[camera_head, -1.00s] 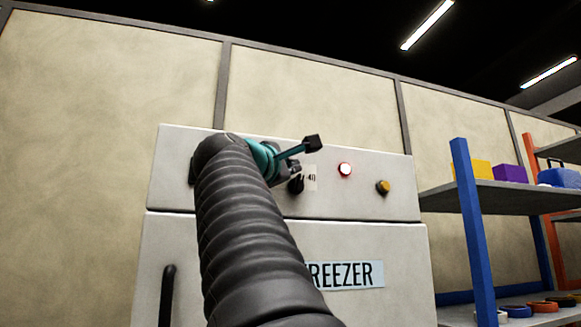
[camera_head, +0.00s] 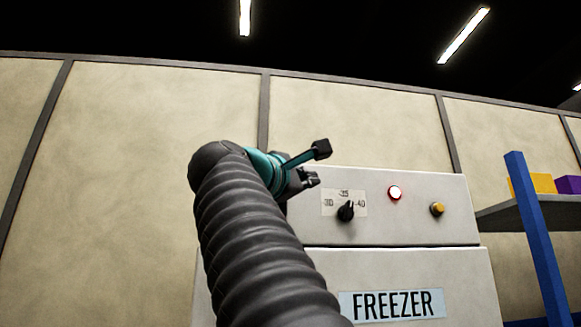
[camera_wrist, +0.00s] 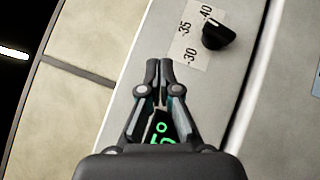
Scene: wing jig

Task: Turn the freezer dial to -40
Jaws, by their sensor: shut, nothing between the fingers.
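The freezer dial (camera_head: 346,211) is a black knob on the upper panel, on a white scale plate marked -30, -35 and -40. In the wrist view the dial (camera_wrist: 217,36) is at the upper right, and its white mark points toward the -40 label. My gripper (camera_head: 312,179) is up and to the left of the dial, apart from it. In the wrist view my gripper (camera_wrist: 160,70) has its fingertips together, empty, below and left of the dial.
The freezer front (camera_head: 460,275) carries a FREEZER label (camera_head: 392,304). A lit red-rimmed lamp (camera_head: 395,193) and a yellow button (camera_head: 437,209) are right of the dial. A blue-post shelf (camera_head: 535,235) stands at the right. The wall is behind.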

